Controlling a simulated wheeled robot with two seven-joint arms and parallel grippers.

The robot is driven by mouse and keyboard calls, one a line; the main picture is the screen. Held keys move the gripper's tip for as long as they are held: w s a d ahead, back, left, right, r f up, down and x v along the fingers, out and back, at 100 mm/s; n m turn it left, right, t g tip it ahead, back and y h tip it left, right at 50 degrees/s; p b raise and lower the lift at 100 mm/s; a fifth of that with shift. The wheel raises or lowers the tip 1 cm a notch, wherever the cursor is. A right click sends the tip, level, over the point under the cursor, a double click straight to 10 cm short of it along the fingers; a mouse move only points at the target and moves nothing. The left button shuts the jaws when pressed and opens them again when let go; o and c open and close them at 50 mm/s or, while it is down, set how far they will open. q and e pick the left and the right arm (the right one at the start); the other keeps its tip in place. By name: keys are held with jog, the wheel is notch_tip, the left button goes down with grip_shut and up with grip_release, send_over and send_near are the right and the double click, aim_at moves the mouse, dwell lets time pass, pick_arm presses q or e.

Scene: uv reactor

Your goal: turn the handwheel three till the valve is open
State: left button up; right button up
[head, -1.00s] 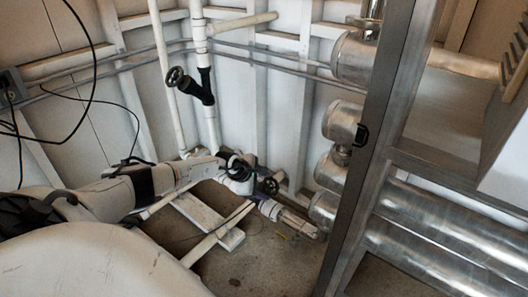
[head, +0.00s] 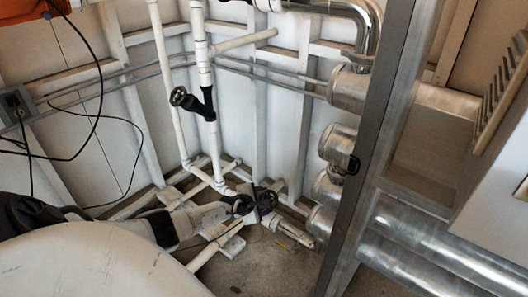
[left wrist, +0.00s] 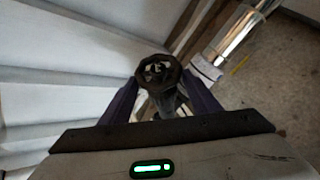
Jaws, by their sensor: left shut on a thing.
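A dark round handwheel (left wrist: 157,72) sits between my left gripper's two purple fingers in the left wrist view. My left gripper (left wrist: 158,95) is shut on it, one finger at each side of the rim. In the head view my left arm comes in low from the left. My gripper (head: 252,202) meets the dark handwheel (head: 267,199) at the low pipework by the wall. The arm and gripper partly hide the valve there. The wheel's turn angle cannot be told. My right gripper is not in view.
Another black handwheel (head: 180,97) is on the upright white pipe above. Metal-clad pipes (head: 340,145) and a grey steel post (head: 372,140) stand to the right. A black cable (head: 95,110) hangs at the left. Some bare floor (head: 250,265) shows below the valve.

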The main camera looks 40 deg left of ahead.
pick_arm(q)
jog(key=shift+d+n+t+y, duration=0.15)
jog(key=shift+n+t+y, duration=0.15)
jog(key=shift+n, duration=0.1)
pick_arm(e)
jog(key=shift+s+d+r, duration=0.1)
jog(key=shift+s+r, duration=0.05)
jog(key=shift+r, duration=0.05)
pick_arm(q)
jog(key=shift+s+d+f+n+y+p, duration=0.1)
jog(key=shift+f+n+y+p, duration=0.1)
jog(key=shift+n+y+p, duration=0.1)
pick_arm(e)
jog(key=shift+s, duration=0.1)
